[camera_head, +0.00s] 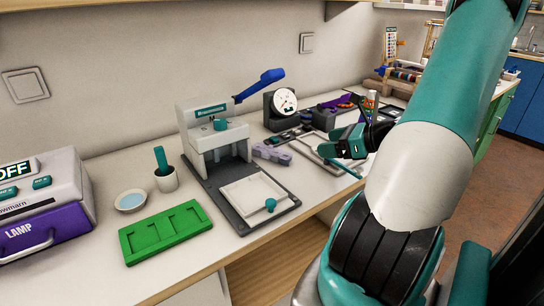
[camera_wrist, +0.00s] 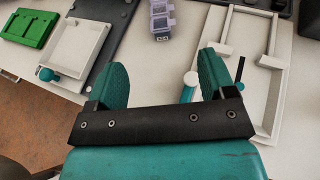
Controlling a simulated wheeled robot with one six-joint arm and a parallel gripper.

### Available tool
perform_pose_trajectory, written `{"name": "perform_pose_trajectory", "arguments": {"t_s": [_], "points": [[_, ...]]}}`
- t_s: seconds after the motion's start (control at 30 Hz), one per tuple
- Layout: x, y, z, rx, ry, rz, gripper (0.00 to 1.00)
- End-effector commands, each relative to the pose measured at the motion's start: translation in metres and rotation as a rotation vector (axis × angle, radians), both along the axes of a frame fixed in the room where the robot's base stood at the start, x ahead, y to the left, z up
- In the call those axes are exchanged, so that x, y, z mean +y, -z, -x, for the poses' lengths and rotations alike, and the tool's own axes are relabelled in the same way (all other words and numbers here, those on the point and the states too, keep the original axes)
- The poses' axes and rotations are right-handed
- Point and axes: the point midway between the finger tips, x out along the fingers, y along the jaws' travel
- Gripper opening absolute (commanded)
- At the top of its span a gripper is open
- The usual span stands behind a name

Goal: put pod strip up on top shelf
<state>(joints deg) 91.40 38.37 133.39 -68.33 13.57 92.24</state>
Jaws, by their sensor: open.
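A lavender strip with several small compartments, which looks like the pod strip (camera_head: 271,153), lies on the worktop just right of the grey press. In the wrist view the strip (camera_wrist: 164,18) is at the top middle, beyond my fingertips and apart from them. My gripper (camera_head: 338,146) is above the worktop, to the right of the strip. In the wrist view my gripper (camera_wrist: 160,72) has its two teal fingers spread with nothing between them. A wooden shelf edge (camera_head: 90,5) crosses the top left of the head view; its upper surface is hidden.
The press (camera_head: 213,130) with a white tray (camera_head: 254,193), a green board (camera_head: 165,232), a cup (camera_head: 166,180) and a lamp box (camera_head: 45,205) stand left. A white frame (camera_wrist: 272,75) lies under my gripper's right side. A dial (camera_head: 284,102) stands behind the strip.

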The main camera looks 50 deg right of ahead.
Motion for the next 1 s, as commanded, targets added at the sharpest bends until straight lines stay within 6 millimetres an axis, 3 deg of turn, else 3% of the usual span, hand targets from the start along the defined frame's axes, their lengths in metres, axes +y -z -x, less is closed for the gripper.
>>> {"name": "perform_pose_trajectory", "arguments": {"t_s": [0.13,0.5,1.0], "points": [[-0.002,0.009,-0.011,-0.006,0.026,-0.025,0.77],[0.012,0.04,-0.086,-0.004,0.021,-0.019,0.77],[0.023,0.067,-0.135,-0.003,0.022,-0.019,0.77]]}}
